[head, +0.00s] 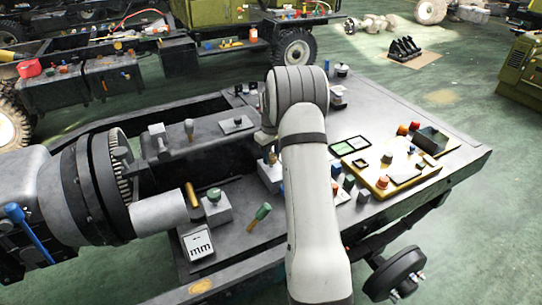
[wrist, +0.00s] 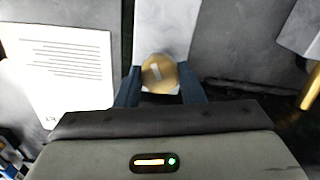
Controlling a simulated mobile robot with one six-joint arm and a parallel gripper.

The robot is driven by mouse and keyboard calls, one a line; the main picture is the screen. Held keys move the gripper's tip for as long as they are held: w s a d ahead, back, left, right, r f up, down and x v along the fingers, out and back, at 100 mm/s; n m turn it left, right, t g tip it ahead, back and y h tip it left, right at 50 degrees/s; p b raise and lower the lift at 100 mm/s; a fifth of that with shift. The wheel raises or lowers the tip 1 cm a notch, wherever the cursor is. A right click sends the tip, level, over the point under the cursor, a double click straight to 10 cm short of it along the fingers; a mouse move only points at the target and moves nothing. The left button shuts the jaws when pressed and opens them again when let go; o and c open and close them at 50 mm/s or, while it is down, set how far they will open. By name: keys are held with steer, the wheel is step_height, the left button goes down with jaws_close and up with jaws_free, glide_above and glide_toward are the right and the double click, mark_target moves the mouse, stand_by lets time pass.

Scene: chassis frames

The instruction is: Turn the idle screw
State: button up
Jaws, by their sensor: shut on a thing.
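The idle screw (wrist: 158,72) shows in the wrist view as a round brass head with a pale slot across it. The screw's shank is hidden below the head.
A white printed card (wrist: 70,75) lies left of the gripper in the wrist view. In the head view, a yellow tray (head: 375,180) with small parts lies right of my arm.

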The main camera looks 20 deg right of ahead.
mark_target(271, 156)
steer(key=n, duration=0.4)
steer(key=shift+n, duration=2.1)
steer(key=shift+r, duration=0.1)
steer(key=o, duration=1)
step_height(271, 156, up, 8)
steer(key=shift+f+b, duration=0.2)
steer(key=shift+b, duration=0.15)
